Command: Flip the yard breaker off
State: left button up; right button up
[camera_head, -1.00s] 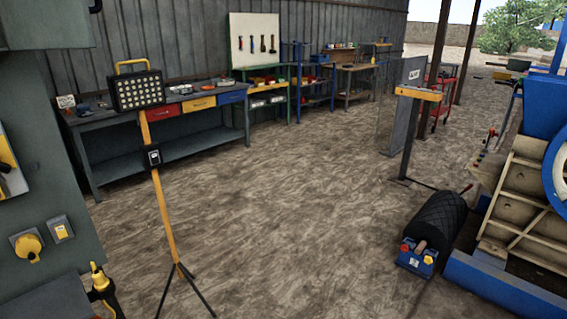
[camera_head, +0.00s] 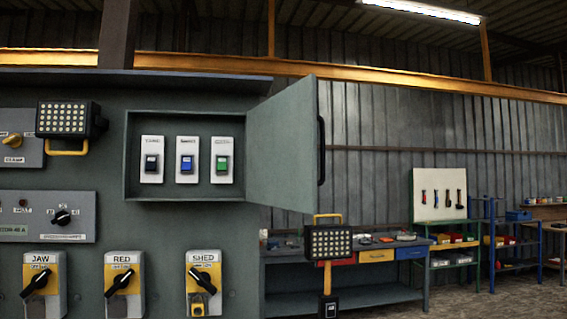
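An open grey box (camera_head: 127,160) on the large grey panel holds three breakers side by side on white plates. The left breaker (camera_head: 151,164) has a black rocker, the middle one (camera_head: 186,164) a blue rocker, and the right one (camera_head: 222,164) a green rocker. Their labels are too small to read, so I cannot tell which is the yard breaker, nor each rocker's position. The box door (camera_head: 284,145) is swung open to the right, with a dark handle on its outer edge. Neither of my grippers is in view.
Below are yellow rotary switches marked JAW (camera_head: 40,283), RED (camera_head: 122,283) and SHED (camera_head: 203,282). A lamp (camera_head: 68,120) and a selector (camera_head: 62,218) are at left. A work light (camera_head: 328,243) and workbench (camera_head: 375,297) stand right of the panel.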

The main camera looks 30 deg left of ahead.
aim_at(151, 161)
jog(key=u, duration=0.5)
jog(key=i+u, duration=0.15)
jog(key=u, duration=0.3)
jog(key=l+u, duration=0.1)
jog(key=u, duration=0.4)
jog(key=i+l+u, duration=0.2)
jog(key=l, duration=0.15)
jog(key=i+l+u, duration=0.2)
jog(key=l, duration=0.15)
jog(key=i+l+u, duration=0.2)
jog(key=l, duration=0.15)
jog(key=l+u, duration=0.25)
jog(key=l, duration=0.15)
jog(key=i+l+u, duration=0.2)
jog(key=l, duration=0.2)
jog(key=k+l, duration=0.4)
